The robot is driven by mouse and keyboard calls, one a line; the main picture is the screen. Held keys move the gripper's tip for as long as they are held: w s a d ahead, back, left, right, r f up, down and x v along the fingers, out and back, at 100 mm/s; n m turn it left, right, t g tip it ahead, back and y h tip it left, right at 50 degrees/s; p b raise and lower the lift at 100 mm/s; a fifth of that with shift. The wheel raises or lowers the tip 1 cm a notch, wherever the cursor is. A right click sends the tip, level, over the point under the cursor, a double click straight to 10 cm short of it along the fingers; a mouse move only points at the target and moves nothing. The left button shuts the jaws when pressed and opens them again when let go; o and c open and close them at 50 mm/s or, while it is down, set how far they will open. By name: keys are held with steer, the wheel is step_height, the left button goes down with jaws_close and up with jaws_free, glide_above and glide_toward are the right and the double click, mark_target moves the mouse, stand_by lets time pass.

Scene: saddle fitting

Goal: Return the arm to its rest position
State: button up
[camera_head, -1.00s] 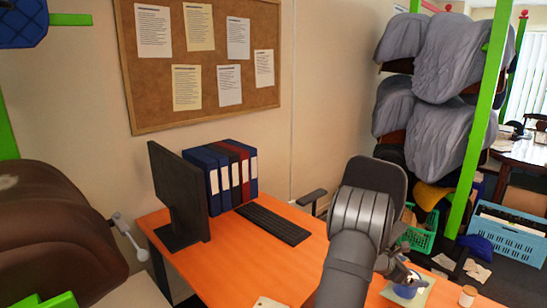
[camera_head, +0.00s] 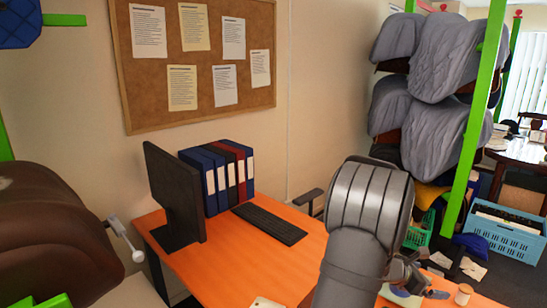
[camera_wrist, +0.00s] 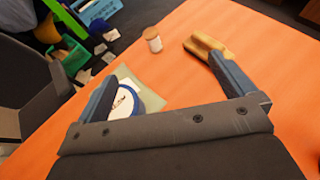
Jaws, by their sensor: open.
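My grey arm (camera_head: 365,215) stands raised over the right part of the orange desk in the head view. It hides part of the desk and of my gripper (camera_head: 415,283). In the wrist view my gripper (camera_wrist: 162,70) has its two blue-grey fingers spread wide, with nothing held between them. A tan-yellow object (camera_wrist: 203,45) shows at the tip of the right finger; I cannot tell whether they touch. A round white, blue-rimmed item (camera_wrist: 124,103) lies on a pale green pad (camera_wrist: 148,97) beside the left finger.
A small jar or cup (camera_wrist: 152,40) stands on the orange desk (camera_wrist: 180,90) beyond the fingers. A monitor (camera_head: 175,195), keyboard (camera_head: 268,222) and binders (camera_head: 218,178) occupy the desk's left part. Grey-covered saddles (camera_head: 430,85) hang on a green rack (camera_head: 478,120) behind my arm.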

steer(key=s+a+f, duration=0.2)
steer(key=s+a, duration=0.2)
steer(key=a, duration=0.4)
steer(key=s+a+f, duration=0.3)
steer(key=s+a, duration=0.2)
steer(key=a, duration=0.4)
steer(key=s+a+f, duration=0.3)
steer(key=s+a, duration=0.1)
steer(key=a, duration=0.5)
steer(key=shift+s+a, duration=0.15)
steer(key=shift+s, duration=0.1)
